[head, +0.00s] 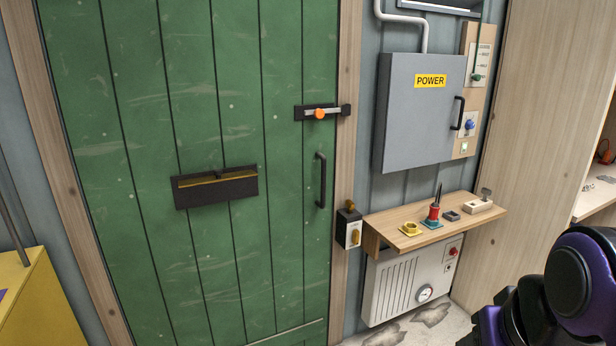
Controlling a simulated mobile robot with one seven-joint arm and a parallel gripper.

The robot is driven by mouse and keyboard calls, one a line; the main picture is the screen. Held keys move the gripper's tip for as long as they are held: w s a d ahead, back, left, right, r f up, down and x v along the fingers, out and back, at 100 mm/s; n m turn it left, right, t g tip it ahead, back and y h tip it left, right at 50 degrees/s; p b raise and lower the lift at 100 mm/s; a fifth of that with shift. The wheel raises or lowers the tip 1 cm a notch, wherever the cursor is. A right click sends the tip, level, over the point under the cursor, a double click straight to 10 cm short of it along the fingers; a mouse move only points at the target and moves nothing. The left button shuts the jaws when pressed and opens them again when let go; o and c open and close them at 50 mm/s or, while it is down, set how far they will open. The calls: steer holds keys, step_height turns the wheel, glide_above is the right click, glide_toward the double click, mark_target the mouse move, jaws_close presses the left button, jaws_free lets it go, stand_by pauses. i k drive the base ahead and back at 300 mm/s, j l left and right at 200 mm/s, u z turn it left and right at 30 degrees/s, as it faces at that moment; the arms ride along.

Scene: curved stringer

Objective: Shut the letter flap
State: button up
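The green door (220,90) fills the left half of the head view. The letter flap (217,193) is a dark panel across the middle of the door. A brass-coloured strip (215,178) shows along its upper part, with a dark gap above it. The flap seems to stand a little open at the top, but its exact angle is hard to tell. Nothing touches it. My gripper is out of view. Only a dark purple part of my arm shows at the bottom right, far from the flap.
The door has a bolt with an orange knob (319,113) and a black handle (321,180). A grey power box (420,120) and a wooden shelf (388,222) with small items stick out to the right. A yellow cabinet (30,300) stands at the lower left.

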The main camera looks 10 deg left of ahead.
mark_target(218, 176)
steer(key=u, duration=1.15)
steer(key=i+j, duration=0.1)
steer(key=i, duration=0.65)
